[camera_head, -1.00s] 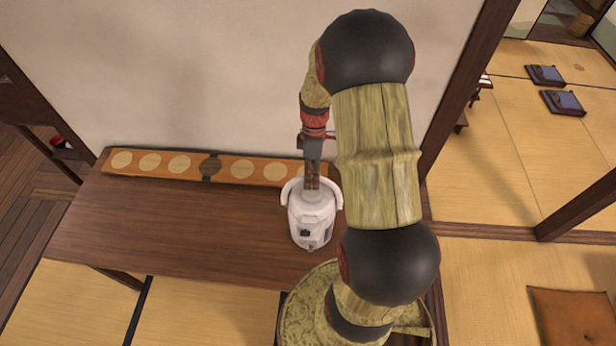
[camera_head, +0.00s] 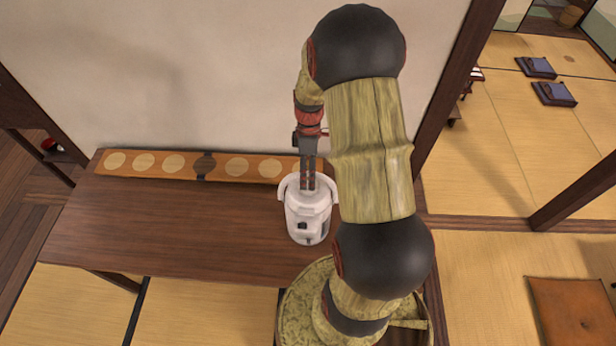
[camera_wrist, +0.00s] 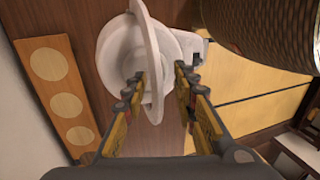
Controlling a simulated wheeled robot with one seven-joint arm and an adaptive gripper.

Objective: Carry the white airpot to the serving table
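The white airpot (camera_head: 309,218) stands upright near the right end of a dark wooden table (camera_head: 180,225) against the wall. My gripper (camera_head: 308,183) points down at the top of the airpot. In the wrist view, the fingers of my gripper (camera_wrist: 160,82) are apart, with the raised ring handle of the airpot (camera_wrist: 112,50) between them. The left finger is close to the handle or touching it; a gap shows at the right finger. I cannot tell which table is the serving table.
A long board with pale round discs (camera_head: 145,164) lies along the wall behind the airpot. The table's left part is clear. A dark wooden post (camera_head: 455,85) stands right of the table. Blue cushions (camera_head: 553,93) and a brown cushion (camera_head: 572,312) lie on the tatami at right.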

